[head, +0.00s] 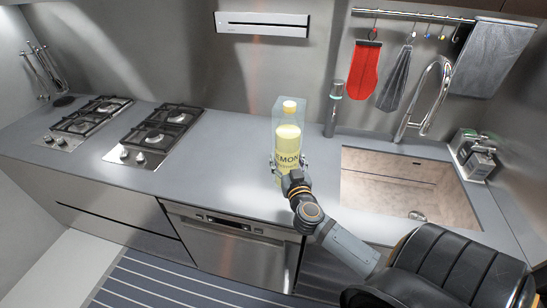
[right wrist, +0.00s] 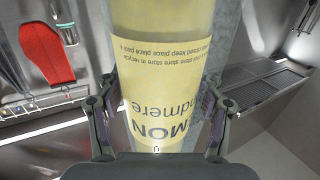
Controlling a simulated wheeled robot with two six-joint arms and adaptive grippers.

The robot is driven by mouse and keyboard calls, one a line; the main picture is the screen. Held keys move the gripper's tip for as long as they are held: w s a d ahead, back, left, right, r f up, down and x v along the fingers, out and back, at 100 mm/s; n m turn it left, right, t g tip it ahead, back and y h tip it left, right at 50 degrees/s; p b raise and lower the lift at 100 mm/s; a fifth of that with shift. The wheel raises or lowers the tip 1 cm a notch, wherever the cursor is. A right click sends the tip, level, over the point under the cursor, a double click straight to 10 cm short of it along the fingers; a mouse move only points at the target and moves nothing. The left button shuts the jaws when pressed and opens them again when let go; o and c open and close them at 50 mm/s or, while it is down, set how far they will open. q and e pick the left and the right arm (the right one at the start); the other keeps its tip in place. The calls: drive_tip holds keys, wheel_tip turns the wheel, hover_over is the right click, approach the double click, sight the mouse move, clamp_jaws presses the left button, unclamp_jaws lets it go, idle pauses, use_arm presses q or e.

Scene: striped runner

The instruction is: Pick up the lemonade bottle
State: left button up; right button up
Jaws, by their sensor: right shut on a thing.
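The lemonade bottle (head: 288,145) is yellow with a pale yellow label and an orange-yellow cap. It stands upright in the head view at the counter's middle, left of the sink. My right gripper (head: 290,170) is at the bottle's lower part, its fingers on both sides. In the right wrist view the bottle (right wrist: 165,75) fills the middle, and my right gripper (right wrist: 158,112) is shut on it at the label. I cannot tell whether the bottle's base touches the counter. My left gripper is not in view.
The sink (head: 395,185) with a tall faucet (head: 428,95) lies right of the bottle. A dark cylindrical container (head: 334,108) stands behind it. Two gas hobs (head: 160,130) are on the left. A red mitt (head: 364,70) hangs from a rail. The counter (head: 215,150) left of the bottle is clear.

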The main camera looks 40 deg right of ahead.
drive_tip(key=s+d+r+p, duration=0.1)
drive_tip(key=s+r, duration=0.1)
drive_tip(key=s, duration=0.4)
drive_tip(key=shift+r, duration=0.35)
